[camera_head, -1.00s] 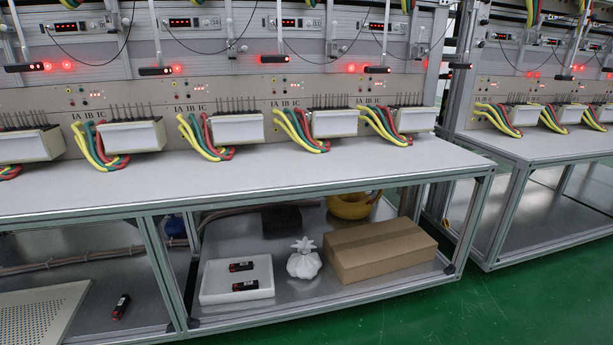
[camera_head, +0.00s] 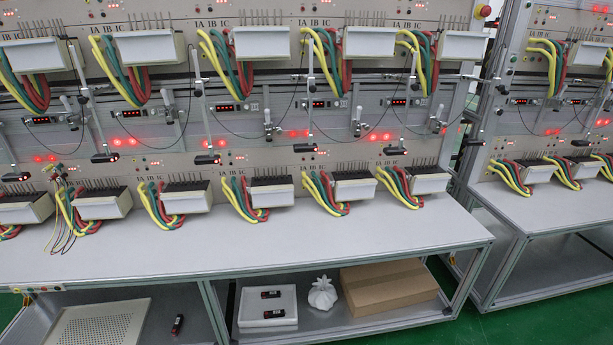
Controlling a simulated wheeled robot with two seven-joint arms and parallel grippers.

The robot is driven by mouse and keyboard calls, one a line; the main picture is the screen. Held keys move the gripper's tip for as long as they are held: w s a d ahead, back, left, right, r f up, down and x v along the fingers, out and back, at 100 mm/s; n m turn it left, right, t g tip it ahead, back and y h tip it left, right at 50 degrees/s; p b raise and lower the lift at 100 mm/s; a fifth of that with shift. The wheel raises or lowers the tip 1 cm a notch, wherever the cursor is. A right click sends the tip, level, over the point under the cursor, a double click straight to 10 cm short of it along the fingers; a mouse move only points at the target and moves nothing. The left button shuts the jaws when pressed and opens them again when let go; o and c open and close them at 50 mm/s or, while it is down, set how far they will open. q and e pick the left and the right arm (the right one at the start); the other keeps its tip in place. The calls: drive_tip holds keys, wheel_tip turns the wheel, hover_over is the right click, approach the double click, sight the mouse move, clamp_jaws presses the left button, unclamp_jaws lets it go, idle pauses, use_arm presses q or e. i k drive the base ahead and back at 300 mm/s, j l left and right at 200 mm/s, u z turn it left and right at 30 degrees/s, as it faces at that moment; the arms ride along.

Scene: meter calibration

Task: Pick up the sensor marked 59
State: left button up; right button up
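Several small black bar-shaped sensors hang in a row in front of the rack, including ones at the left (camera_head: 104,157), left of middle (camera_head: 207,159), middle (camera_head: 307,147) and right (camera_head: 393,150). Red light spots glow near them. Small display units (camera_head: 229,107) sit above them on a rail. Two small black-and-red devices, an upper one (camera_head: 271,294) and a lower one (camera_head: 274,314), lie in a white tray (camera_head: 246,318) on the lower shelf. A similar device (camera_head: 178,324) lies outside it, to the left. I cannot read the number 59 on anything. Neither gripper is in view.
The grey bench top (camera_head: 290,243) is mostly clear in front of white terminal boxes (camera_head: 188,203) with coloured cables. Below are a white crumpled bag (camera_head: 322,294), a cardboard box (camera_head: 388,288) and a perforated panel (camera_head: 98,325). A second bench (camera_head: 550,212) stands at right, over green floor.

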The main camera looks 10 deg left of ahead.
sight(176, 327)
drive_tip(key=u, duration=1.4)
